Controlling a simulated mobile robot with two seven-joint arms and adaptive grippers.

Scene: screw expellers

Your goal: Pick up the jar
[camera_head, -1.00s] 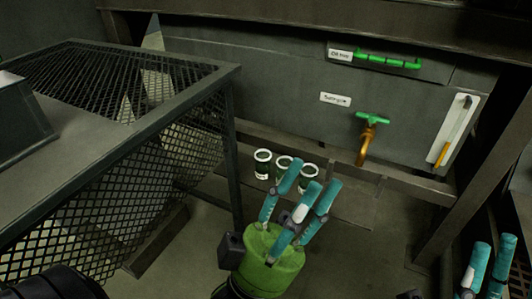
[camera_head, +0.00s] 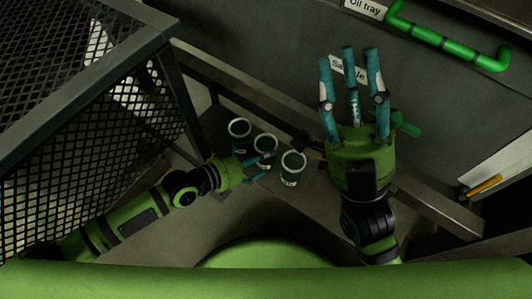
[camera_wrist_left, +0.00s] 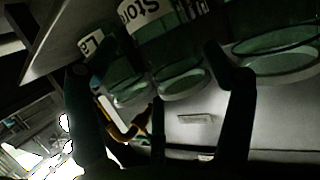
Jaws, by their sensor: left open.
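Three dark green, open-topped glass jars with pale rims stand in a slanting row on a low shelf: the left jar (camera_head: 239,129), the middle jar (camera_head: 265,142) and the right jar (camera_head: 292,166). My left gripper (camera_head: 257,167) is open, low down, with its fingers close to the middle jar. I cannot tell whether they touch it. In the left wrist view, a labelled jar (camera_wrist_left: 170,60) shows between the dark fingers (camera_wrist_left: 160,95), with other jars to both sides. My right gripper (camera_head: 350,65) is raised to the right of the jars, its three teal fingers spread, open and empty.
A metal frame with mesh sides (camera_head: 90,130) stands at the left. Behind the jars is a grey machine wall with an "Oil tray" label (camera_head: 364,8) and a green handle (camera_head: 450,38). A metal rail (camera_head: 430,203) runs beside the shelf.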

